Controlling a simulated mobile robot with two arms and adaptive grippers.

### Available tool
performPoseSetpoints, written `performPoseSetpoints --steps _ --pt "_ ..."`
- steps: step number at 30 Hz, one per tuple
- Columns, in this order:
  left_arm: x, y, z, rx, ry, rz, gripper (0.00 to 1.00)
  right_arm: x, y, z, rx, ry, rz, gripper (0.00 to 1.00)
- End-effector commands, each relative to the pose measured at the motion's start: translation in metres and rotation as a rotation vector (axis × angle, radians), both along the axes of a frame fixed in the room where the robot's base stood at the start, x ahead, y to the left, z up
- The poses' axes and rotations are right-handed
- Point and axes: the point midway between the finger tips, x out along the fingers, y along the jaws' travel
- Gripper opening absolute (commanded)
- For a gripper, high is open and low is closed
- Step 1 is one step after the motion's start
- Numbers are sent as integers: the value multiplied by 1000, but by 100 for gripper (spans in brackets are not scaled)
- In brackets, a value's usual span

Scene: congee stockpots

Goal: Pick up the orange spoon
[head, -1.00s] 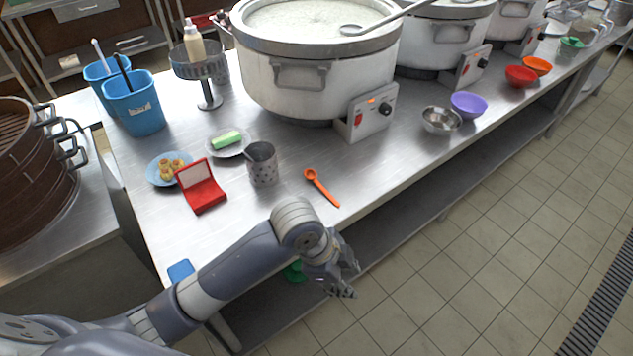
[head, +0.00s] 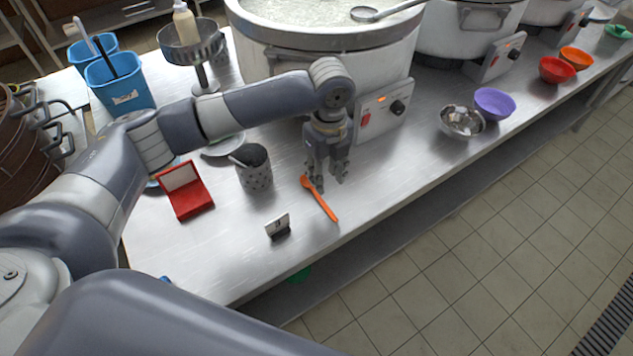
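The orange spoon (head: 321,202) lies on the steel counter, to the right of the perforated metal holder. Its bowl end points toward the pots and its handle toward the counter's front edge. My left gripper (head: 327,184) points down at the spoon's bowl end, with its fingers apart and partly in front of the bowl. I see nothing held between the fingers; whether they touch the spoon I cannot tell. My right gripper is not in view.
The perforated holder (head: 255,175) and an open red box (head: 186,193) stand left of the spoon. A small card stand (head: 278,226) is near the front edge. A large pot (head: 290,52) with its control box (head: 383,108) stands behind.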

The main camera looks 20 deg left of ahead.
Motion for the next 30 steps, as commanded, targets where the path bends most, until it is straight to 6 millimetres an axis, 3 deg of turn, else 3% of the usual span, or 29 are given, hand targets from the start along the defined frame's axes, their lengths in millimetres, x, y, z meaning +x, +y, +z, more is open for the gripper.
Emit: performPoseSetpoints --steps 3,8,11,20,28,29,30 --pt "-1 0 -19 0 3 2 34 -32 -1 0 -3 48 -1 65" --pt "0 0 -33 -1 -2 1 34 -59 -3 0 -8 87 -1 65" --pt "-1 2 -40 0 1 2 34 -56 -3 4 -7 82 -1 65" --pt "-2 8 -81 -1 -1 1 34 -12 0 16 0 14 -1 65" --pt "-1 8 -86 -1 -3 1 34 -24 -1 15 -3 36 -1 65" --pt "-1 8 -86 -1 -3 1 32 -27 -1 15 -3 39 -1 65" --pt "-1 8 -86 -1 -3 1 23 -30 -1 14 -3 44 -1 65"
